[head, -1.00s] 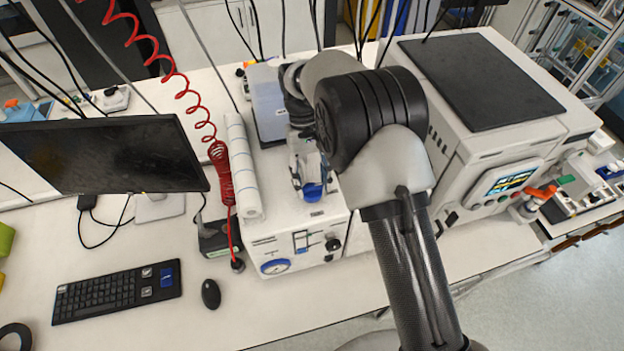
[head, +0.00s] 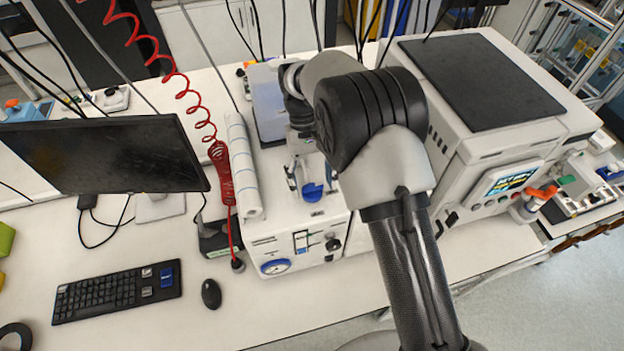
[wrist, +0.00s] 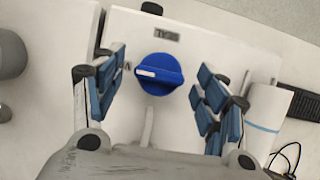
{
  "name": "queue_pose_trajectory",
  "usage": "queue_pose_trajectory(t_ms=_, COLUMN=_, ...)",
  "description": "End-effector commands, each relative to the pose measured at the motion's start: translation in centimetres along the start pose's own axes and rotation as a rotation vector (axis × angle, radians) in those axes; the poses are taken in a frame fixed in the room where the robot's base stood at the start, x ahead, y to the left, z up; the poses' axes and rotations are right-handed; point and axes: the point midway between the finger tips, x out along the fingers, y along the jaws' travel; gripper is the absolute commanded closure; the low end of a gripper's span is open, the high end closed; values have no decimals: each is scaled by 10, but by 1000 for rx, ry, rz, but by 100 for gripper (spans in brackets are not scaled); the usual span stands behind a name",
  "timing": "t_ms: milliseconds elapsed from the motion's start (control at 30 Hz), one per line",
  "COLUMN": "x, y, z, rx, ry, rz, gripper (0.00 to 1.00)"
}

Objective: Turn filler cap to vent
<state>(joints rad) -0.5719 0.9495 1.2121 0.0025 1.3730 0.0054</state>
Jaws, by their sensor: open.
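The filler cap (wrist: 158,74) is a round blue knob with a raised grip bar and a white mark on its left end. It sits on the white top of the reactor unit (wrist: 204,50), with a small dark label just above it in the wrist view. In the head view the blue cap (head: 312,192) shows near the unit's front edge. My gripper (wrist: 158,85) is open, with its blue-padded fingers to the left and right of the cap, apart from it. In the head view my gripper (head: 308,180) points down over the cap, partly hidden by the arm.
A paper roll (head: 243,165) lies left of my gripper on the unit. A large white instrument (head: 500,110) stands to the right. A monitor (head: 105,155), a hanging red coiled hose (head: 222,172), a keyboard (head: 117,291) and a mouse (head: 211,293) are on the left.

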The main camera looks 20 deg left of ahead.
Motion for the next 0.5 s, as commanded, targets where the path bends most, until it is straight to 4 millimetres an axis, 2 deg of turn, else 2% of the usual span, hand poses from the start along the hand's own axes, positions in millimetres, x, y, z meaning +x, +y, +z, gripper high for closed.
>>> queue_pose_trajectory(t_ms=133, x=-3, y=0, z=0, rx=0, ry=2, rz=0, gripper=33)
queue_pose_trajectory(t_ms=233, x=-13, y=0, z=-1, rx=0, ry=3, rz=0, gripper=33)
queue_pose_trajectory(t_ms=500, x=-70, y=0, z=-2, rx=0, ry=6, rz=0, gripper=33)
